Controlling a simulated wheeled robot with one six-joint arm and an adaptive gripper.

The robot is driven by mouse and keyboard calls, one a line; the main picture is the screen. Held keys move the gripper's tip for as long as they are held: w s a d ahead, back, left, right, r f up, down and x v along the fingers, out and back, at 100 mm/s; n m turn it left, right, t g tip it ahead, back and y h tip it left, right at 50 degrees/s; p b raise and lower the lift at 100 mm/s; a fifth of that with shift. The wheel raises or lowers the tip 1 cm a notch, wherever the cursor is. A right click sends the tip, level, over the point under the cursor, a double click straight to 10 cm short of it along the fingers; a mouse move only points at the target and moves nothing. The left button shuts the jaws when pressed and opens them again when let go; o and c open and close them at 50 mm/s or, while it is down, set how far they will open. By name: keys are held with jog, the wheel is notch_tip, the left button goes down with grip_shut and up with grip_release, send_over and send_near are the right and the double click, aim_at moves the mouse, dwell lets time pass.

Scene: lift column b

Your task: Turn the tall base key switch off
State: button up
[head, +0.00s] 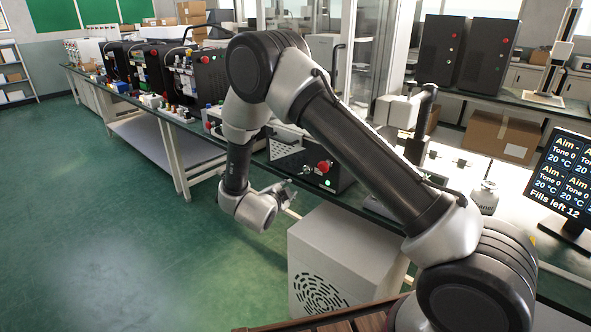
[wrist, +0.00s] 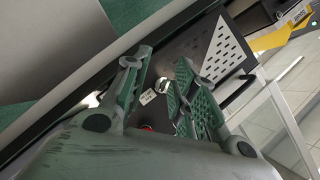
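A dark control box with a white perforated panel (head: 286,155) stands on the bench edge. Its front carries a red button (head: 323,167) and a small green light (head: 327,183). In the wrist view, a small metallic fitting (wrist: 163,84), possibly the key switch, shows on the dark panel beside a small white tag (wrist: 148,97). Its exact shape and key angle are too small to tell. My gripper (wrist: 160,88) is open, its fingers apart on either side of the fitting in the picture, with nothing visibly held. In the head view my gripper (head: 287,193) is at the box's front, partly unclear.
A light cabinet with a round fingerprint-like vent (head: 345,270) stands below the bench, close to my gripper. Other equipment (head: 195,75) lines the bench to the left. A monitor (head: 565,180) stands at the right. The green floor (head: 110,230) at left is clear.

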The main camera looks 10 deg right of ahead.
aim_at(300, 174)
jog(key=w+d, duration=0.2)
jog(key=w+d+r+m+h, duration=0.1)
jog(key=w+d, duration=0.1)
jog(key=w+d+r+m, duration=0.1)
jog(key=w+d, duration=0.1)
jog(key=shift+d+t+h, duration=0.15)
jog(key=shift+t+h, duration=0.25)
grip_shut()
